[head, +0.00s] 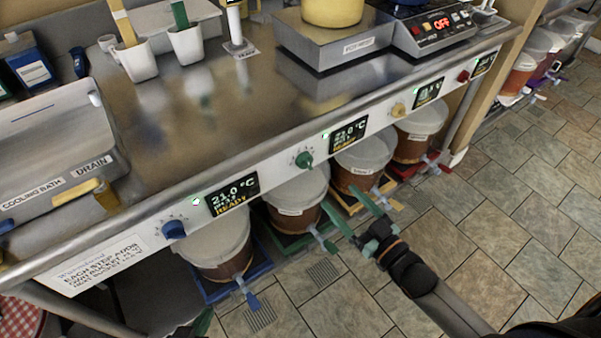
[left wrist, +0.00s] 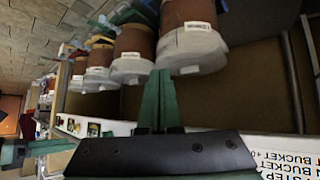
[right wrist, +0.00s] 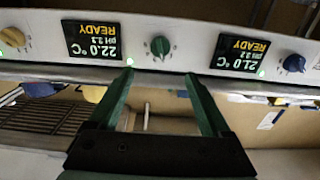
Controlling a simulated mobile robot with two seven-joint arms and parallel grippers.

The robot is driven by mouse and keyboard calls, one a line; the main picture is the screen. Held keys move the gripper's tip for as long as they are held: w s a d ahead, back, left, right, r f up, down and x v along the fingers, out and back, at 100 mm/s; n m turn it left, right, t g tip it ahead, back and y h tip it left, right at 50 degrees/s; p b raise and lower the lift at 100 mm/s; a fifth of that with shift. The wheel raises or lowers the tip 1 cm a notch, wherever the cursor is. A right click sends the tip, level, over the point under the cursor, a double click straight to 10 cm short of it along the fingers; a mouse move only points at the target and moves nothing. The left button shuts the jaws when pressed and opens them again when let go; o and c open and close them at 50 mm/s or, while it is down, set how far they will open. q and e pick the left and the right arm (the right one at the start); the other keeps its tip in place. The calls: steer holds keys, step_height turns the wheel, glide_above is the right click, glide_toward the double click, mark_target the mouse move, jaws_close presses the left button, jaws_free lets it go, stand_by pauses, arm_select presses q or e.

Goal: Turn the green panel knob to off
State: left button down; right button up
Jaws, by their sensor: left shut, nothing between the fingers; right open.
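The green panel knob (head: 304,160) sits on the pale front panel between two displays. It also shows in the right wrist view (right wrist: 160,47), upside down, where its pointer setting is too small to read. My right gripper (head: 352,210) is open and empty, in front of the panel, to the right of and below the knob in the head view. In the right wrist view its fingertips (right wrist: 159,73) are spread apart, with the knob beyond the gap between them and not touched.
A blue knob (head: 173,229) and a yellow knob (head: 398,109) sit on the same panel, with a red one further right. The 21.0 °C display (head: 233,194) and 22.0 °C display (head: 348,133) flank the green knob. Several buckets with pale lids stand below the counter.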

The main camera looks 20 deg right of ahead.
mark_target(310, 165)
steer(key=b+x, duration=0.1)
steer(key=x, duration=1.1)
steer(key=shift+w+a, duration=0.1)
steer(key=shift+w, duration=0.15)
jaws_close()
stand_by(0.3)
